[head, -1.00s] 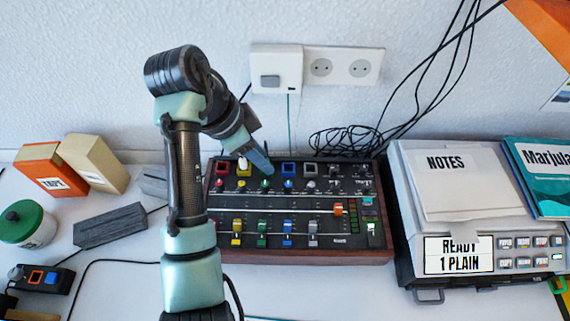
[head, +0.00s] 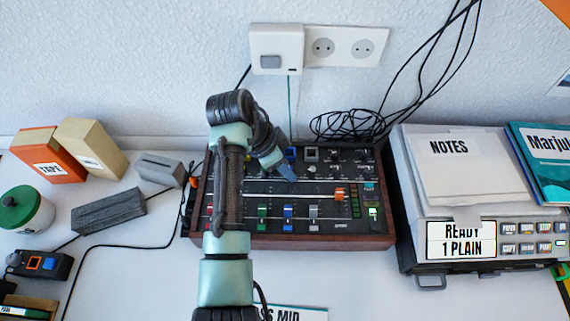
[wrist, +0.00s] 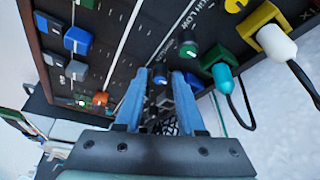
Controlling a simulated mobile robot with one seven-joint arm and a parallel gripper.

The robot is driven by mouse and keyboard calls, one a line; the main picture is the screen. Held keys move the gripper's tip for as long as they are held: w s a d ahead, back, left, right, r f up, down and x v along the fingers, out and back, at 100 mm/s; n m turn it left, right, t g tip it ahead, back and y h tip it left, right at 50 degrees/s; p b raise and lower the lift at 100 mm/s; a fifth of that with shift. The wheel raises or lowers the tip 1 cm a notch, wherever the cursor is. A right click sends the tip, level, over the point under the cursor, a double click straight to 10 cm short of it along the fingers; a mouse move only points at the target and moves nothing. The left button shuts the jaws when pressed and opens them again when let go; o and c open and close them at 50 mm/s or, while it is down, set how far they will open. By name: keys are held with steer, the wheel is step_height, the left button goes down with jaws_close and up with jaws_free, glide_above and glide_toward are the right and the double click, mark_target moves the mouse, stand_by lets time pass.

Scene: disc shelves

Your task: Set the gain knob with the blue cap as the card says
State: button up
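The mixer (head: 330,240) is a dark panel in a wooden case on the table, with rows of coloured knobs, sockets and faders. My gripper (head: 288,173) is over its blue column, just below the blue socket (head: 291,153). In the wrist view, the fingers of my gripper (wrist: 162,78) are apart. The blue-capped knob (wrist: 160,81) shows between the fingertips there; contact cannot be told. In the head view the gripper hides that knob. A white card (head: 300,313) at the bottom edge is cut off and partly behind my arm; only "SS MID" is readable.
A green-capped knob (wrist: 188,49) is beside the right finger, and the green plug (wrist: 222,76) with its cable is close by. A grey machine (head: 480,225) labelled "READY 1 PLAIN" stands right of the mixer. Black cables (head: 345,127) lie coiled behind. Boxes (head: 90,148) stand left.

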jaws_close()
steer(key=shift+r+p, duration=0.1)
steer(key=shift+p, duration=0.3)
